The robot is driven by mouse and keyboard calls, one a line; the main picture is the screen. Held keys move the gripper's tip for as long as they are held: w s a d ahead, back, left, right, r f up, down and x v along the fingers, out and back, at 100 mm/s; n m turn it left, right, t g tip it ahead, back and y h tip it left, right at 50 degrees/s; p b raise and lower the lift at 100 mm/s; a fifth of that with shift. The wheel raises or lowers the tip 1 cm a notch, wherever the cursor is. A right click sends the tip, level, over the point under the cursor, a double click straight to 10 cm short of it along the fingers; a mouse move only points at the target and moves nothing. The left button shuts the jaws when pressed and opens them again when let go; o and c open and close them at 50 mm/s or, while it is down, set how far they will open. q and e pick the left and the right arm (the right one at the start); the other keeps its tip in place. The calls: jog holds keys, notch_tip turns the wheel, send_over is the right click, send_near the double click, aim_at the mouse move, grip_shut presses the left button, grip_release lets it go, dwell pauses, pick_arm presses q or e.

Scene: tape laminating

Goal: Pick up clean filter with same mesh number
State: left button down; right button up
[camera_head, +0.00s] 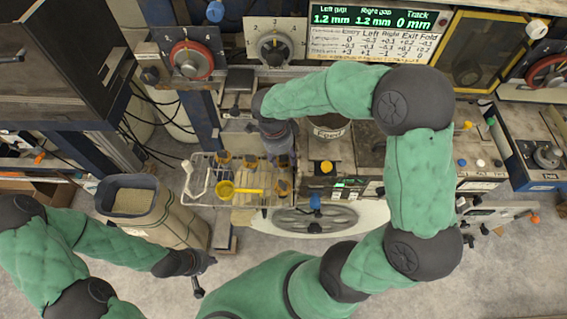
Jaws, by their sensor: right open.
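A wire rack (205,196) holds several small cup-like parts with amber and dark tops, which may be the filters. One (223,158) is at the back left, one (250,161) is right of it, and one (284,188) is at the front right. Mesh numbers are too small to read. A yellow ring with a handle (227,189) lies across the rack. My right gripper (283,160) is open, pointing down at the rack's right side; its fingertips are hard to make out. My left gripper (202,279) is low at the left, apart from the rack, its jaws unclear.
A dark-filled pot (328,130) stands right of my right gripper. A machine panel with dials (275,47) and a display (372,16) runs along the back. A tall open sack-like bin (150,215) is left of the rack. A handwheel (315,219) is below the rack's right side.

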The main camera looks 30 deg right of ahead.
jog(key=shift+f, duration=0.15)
grip_shut()
